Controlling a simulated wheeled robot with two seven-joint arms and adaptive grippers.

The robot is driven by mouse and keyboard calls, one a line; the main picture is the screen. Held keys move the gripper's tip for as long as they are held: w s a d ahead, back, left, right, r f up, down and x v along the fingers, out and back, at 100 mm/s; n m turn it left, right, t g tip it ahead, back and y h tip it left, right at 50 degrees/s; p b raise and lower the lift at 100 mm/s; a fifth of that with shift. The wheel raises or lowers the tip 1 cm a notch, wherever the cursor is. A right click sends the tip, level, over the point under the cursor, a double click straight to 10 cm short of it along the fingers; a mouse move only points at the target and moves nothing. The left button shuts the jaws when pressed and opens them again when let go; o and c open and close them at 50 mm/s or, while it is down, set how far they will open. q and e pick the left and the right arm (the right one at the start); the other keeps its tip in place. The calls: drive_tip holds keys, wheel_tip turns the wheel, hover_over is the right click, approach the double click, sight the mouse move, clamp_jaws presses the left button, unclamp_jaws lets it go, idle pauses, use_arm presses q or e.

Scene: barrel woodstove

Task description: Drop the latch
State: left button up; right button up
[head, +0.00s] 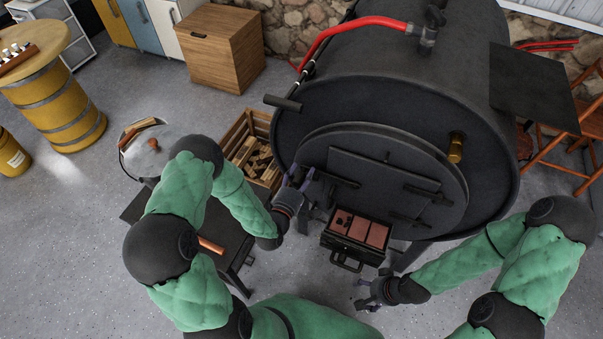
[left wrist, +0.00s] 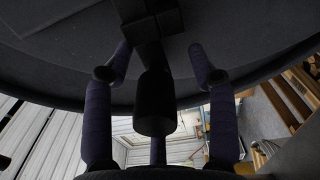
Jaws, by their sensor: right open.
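The black barrel woodstove (head: 400,80) has a dark rectangular door (head: 385,175) in its round front. A short bar (head: 345,181) at the door's left edge looks like the latch. My left gripper (head: 300,182) is at the left edge of the door, close to this bar. In the left wrist view, a dark latch handle with a rounded end (left wrist: 155,105) sits between the spread fingers of my left gripper (left wrist: 160,65), with gaps visible on both sides. My right gripper (head: 370,292) is open and empty, low in front of the stove.
A drawer or box (head: 342,250) with reddish bricks juts out below the door. A wooden crate of firewood (head: 250,155) stands left of the stove. A dark side table (head: 215,225) is under my left arm. Grey floor (head: 60,250) is clear at the left.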

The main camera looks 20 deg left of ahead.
use_arm(q)
drive_tip(key=shift+s+d+f, duration=0.1)
drive_tip(key=shift+d+f, duration=0.05)
drive_tip(key=shift+s, duration=0.3)
drive_tip(key=s, duration=1.1)
drive_tip(key=shift+a, duration=0.3)
drive_tip(key=shift+s, duration=0.1)
drive_tip(key=d+f+m+g+h+p, duration=0.3)
drive_tip(key=d+f+m+g, duration=0.3)
drive_tip(key=f+m+g, duration=0.35)
drive_tip(key=s+d+f+m+g+p, duration=0.1)
drive_tip(key=s+d+f+m+g, duration=0.2)
drive_tip(key=s+d+m+g, duration=0.3)
drive_tip(key=s+m+g, duration=0.1)
drive_tip(key=s+g, duration=0.1)
drive_tip(key=s, duration=0.2)
drive_tip(key=shift+s+m, duration=0.25)
drive_tip(key=shift+m, duration=0.1)
